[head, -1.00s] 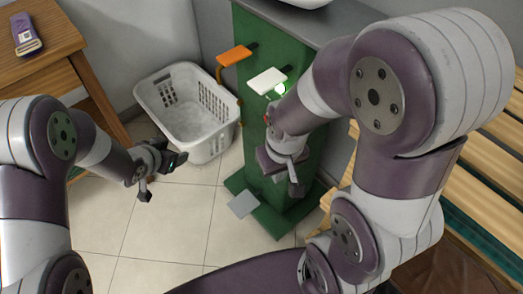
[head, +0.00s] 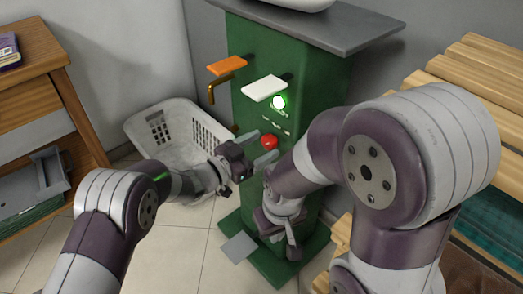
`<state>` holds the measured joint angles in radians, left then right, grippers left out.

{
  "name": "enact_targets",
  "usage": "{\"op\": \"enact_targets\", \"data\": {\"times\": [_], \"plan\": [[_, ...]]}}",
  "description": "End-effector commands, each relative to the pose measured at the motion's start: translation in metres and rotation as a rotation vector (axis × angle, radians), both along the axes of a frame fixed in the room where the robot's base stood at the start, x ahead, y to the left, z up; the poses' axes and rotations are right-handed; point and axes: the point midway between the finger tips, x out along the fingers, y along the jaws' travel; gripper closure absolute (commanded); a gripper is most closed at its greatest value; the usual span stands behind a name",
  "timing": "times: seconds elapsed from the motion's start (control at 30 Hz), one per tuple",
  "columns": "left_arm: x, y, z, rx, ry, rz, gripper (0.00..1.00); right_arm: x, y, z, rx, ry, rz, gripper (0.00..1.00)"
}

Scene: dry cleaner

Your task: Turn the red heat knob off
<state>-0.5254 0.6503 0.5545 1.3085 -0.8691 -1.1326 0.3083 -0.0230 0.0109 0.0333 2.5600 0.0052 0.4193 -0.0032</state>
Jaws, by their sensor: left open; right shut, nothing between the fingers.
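My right gripper (head: 292,240) is shut and empty, pointing down low in front of the column. The knob's marking and exact turn are too small to read.
An orange lever (head: 227,66) and a white lever (head: 265,88) stick out above the knob. A white laundry basket (head: 150,125) stands on the floor behind my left arm. A wooden desk (head: 40,75) is at left, slatted wooden benches (head: 490,85) at right.

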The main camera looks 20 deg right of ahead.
Motion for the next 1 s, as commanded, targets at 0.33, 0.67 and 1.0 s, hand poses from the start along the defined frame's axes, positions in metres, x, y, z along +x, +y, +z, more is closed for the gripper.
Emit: {"op": "enact_targets", "data": {"times": [0.33, 0.67, 1.0], "plan": [[0.002, -0.007, 0.001, 0.001, 0.001, 0.001, 0.31, 0.0, 0.0, -0.002, 0.0, 0.0, 0.0, 1.0], [0.002, -0.007, 0.001, 0.0, 0.003, 0.001, 0.87, 0.0, 0.0, -0.001, 0.0, 0.0, 0.0, 1.0], [0.002, -0.007, 0.004, -0.036, 0.111, 0.0, 0.87, 0.0, 0.0, 0.018, 0.0, 0.0, 0.0, 1.0]]}}
